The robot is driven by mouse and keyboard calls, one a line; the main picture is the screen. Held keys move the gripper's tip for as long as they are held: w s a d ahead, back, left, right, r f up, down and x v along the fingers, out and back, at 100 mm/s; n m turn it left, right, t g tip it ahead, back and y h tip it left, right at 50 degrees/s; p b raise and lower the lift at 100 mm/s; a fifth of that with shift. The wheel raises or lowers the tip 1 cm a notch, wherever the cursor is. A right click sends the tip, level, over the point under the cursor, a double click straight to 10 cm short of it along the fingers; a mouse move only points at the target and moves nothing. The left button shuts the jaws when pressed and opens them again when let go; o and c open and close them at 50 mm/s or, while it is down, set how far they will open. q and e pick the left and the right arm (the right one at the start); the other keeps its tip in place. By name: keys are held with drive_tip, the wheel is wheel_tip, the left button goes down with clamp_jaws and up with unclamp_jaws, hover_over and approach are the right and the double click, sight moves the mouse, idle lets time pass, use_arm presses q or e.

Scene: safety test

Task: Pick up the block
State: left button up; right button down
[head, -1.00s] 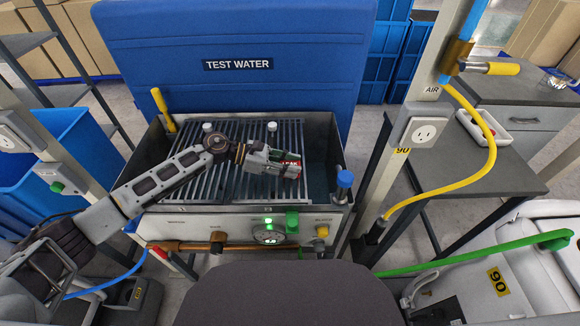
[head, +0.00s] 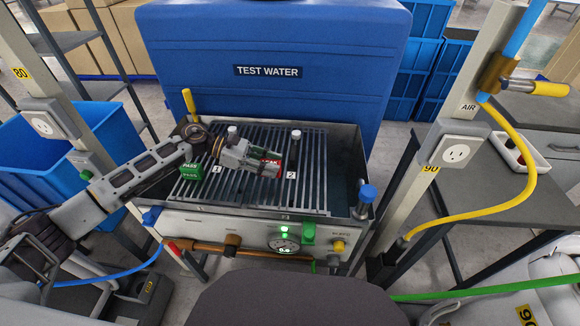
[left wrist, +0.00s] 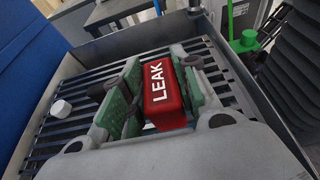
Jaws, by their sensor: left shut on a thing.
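A red block marked LEAK (head: 271,163) is between the fingers of my left gripper (head: 266,165), over the slatted rack. In the left wrist view the red LEAK block (left wrist: 163,92) sits between the two green finger pads of the left gripper (left wrist: 155,95), which is shut on it. Whether its underside touches the slats is hidden. A green block marked PASS (head: 191,172) rests on the rack's left part, beside my left wrist. My right gripper is not in view.
The slatted rack (head: 310,190) lies in a metal tank (head: 352,155). White number tags 1 (head: 216,169) and 2 (head: 291,175) show by it. A yellow lever (head: 189,101) and a blue-capped valve (head: 366,197) stand at its edges. The TEST WATER tank (head: 270,35) is behind.

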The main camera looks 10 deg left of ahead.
use_arm(q)
drive_tip(key=shift+a, duration=2.9)
